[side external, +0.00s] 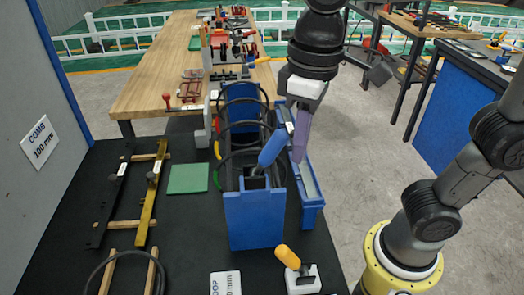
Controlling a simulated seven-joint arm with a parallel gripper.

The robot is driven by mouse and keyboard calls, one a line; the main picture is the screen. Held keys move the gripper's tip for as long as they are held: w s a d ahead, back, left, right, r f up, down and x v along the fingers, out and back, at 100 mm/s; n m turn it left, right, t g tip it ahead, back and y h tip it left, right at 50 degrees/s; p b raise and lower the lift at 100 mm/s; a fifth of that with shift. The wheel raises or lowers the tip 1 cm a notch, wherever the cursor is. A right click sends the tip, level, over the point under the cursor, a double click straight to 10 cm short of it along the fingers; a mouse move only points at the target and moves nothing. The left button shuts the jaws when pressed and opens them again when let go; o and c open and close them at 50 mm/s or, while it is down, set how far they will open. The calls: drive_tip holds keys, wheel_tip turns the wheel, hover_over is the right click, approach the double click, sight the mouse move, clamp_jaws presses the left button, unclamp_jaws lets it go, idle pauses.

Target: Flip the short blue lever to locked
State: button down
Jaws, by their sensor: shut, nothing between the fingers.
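The short blue lever (271,149) sits on top of the front blue block (254,218). Its handle tilts up and to the right from a dark base. My gripper (300,152) points down just right of the lever's upper end, its fingers shut with nothing between them. In this view the fingers overlap or lie very close to the handle, and I cannot tell if they touch it. No lock marking on the lever is readable.
Dark rings (225,165) and a rear blue block (243,92) stand behind the lever. A blue trough (311,195) runs along the right. A yellow-handled lever (288,256) stands in front. A green pad (188,179) and black and yellow combs (150,195) lie left.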

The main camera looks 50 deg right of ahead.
sight(275, 133)
drive_tip(key=shift+w+a+r, duration=0.35)
drive_tip(key=shift+w+a, duration=0.1)
idle(0.5)
drive_tip(key=shift+w+a+r, duration=0.25)
drive_tip(key=shift+w+a, duration=0.2)
drive_tip(key=shift+w+a, duration=0.1)
drive_tip(key=shift+w+a+r, duration=0.2)
drive_tip(key=shift+w+a, duration=0.2)
